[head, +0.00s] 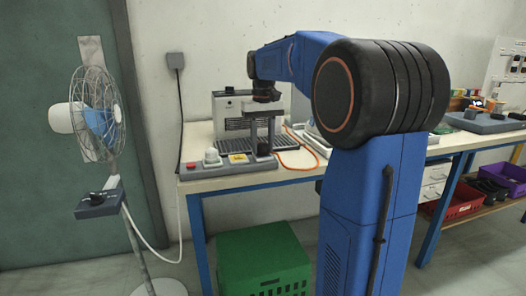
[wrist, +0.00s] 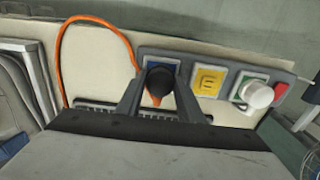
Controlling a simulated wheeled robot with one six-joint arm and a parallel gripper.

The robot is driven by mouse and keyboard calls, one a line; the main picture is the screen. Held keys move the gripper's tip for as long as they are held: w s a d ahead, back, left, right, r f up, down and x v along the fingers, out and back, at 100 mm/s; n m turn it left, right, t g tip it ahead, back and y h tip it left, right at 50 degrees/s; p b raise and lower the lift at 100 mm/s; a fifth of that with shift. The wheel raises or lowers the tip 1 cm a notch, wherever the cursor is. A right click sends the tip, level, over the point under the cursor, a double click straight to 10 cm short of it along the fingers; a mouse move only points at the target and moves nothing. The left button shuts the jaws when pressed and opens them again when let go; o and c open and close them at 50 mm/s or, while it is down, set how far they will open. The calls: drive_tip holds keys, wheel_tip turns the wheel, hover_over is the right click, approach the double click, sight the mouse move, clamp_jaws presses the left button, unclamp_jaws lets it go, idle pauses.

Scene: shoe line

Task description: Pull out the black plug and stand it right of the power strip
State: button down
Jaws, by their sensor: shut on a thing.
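My gripper (wrist: 159,98) is shut on the black plug (wrist: 158,80), which sits between its two fingers. The plug is over the blue socket at the left end of the power strip (wrist: 222,103) in the wrist view. I cannot tell whether it is seated or just clear of the socket. An orange cable (wrist: 62,62) loops at the left.
A white plug (head: 212,156) stands in the strip, near a red switch (head: 190,166) and a bare yellow socket (head: 238,158). A grey machine (head: 225,104) stands behind. The orange cable (head: 306,151) lies on the table to the right of the strip. A fan (head: 98,120) stands left of the table.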

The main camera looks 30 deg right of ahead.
sight(264, 143)
drive_tip(key=shift+r, duration=2.85)
drive_tip(key=shift+s+d, duration=0.1)
